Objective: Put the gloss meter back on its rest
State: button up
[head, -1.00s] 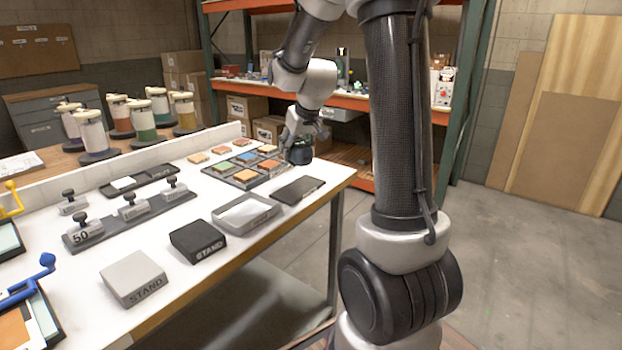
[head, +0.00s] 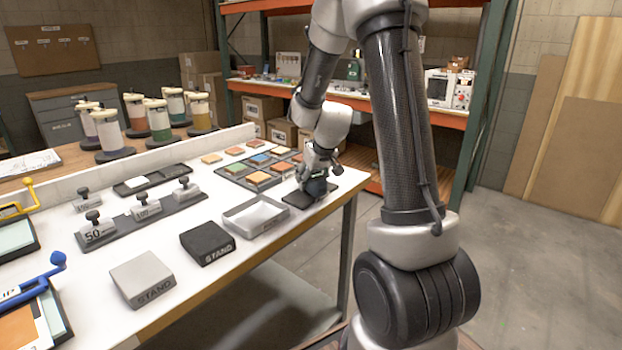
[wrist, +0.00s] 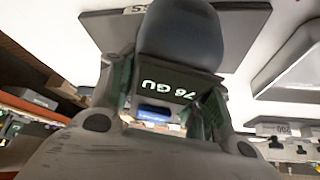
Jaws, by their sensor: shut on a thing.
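The gloss meter (head: 316,187) is a small dark, rounded block. In the wrist view the gloss meter (wrist: 180,38) shows a lit "78 GU" display. My gripper (head: 319,174) is shut on it, with a finger on each side. The rest is a flat dark plate (head: 292,200) near the table's right end. The plate also shows behind the meter in the wrist view (wrist: 245,28), with part of a label at its edge. The meter is over the plate. I cannot tell whether its underside touches it, as that contact is hidden.
A grey tray (head: 232,222) lies left of the plate, then a black stand (head: 205,240) and a light stand (head: 140,275). A holder of coloured tiles (head: 235,172) lies behind. Weights stand on a dark rack (head: 165,210). The table's front edge is close to the plate.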

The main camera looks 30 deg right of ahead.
jog(key=o, duration=1.4)
jog(key=shift+f, duration=0.15)
jog(key=v, duration=1.2)
jog(key=shift+n+g, duration=0.3)
jog(key=shift+g, duration=0.6)
jog(key=s+a+r, duration=0.2)
jog(key=s, duration=0.6)
jog(key=s+a+r, duration=0.2)
jog(key=s, duration=0.6)
jog(key=s+a+r, duration=0.2)
jog(key=s+a, duration=0.1)
jog(key=s, duration=0.6)
jog(key=shift+s, duration=0.1)
